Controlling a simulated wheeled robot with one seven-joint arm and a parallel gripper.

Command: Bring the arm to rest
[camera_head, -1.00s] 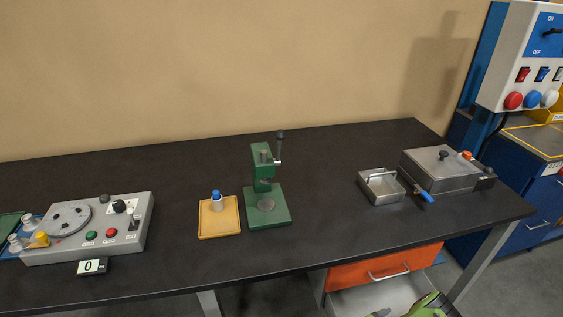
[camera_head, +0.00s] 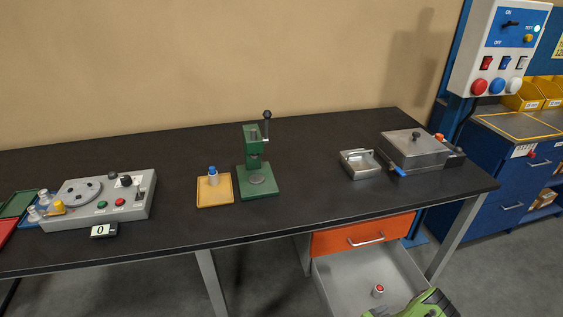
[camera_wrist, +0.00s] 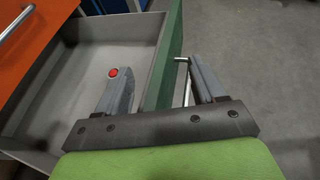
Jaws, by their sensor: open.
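My gripper (camera_wrist: 160,85) is open and empty in the wrist view. In the head view, only a green part of my arm shows at the bottom edge, by the front right of the same drawer (camera_head: 338,270); the fingers are not clear there.
Above the open drawer is a shut orange drawer (camera_head: 362,235). The dark bench (camera_head: 310,195) carries a green press (camera_head: 257,165), a yellow tray (camera_head: 215,192), a metal basket (camera_head: 359,165), a lidded metal box (camera_head: 414,150) and a grey device (camera_head: 100,202). Floor right of the drawer looks clear.

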